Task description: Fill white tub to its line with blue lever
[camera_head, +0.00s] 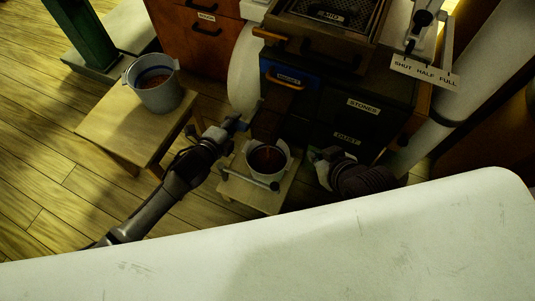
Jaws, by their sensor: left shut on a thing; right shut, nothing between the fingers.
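The white tub (281,171) sits on a low wooden stand below a dark brown spout at the front of the machine. Brown material shows inside it; the fill line cannot be made out. My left gripper (238,126) is left of the spout, shut on a small blue piece, which looks like the blue lever (244,125); the fingers hide most of it. My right gripper (318,156) is shut and empty, just right of the tub and apart from it.
A grey bucket (159,97) with brown contents stands on a wooden table (110,122) at left. A low wooden stand (255,200) carries the tub. The dark cabinet (345,108) has STONES and DUST labels. A SHUT HALF FULL sign (425,73) is at upper right. A pale surface fills the foreground.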

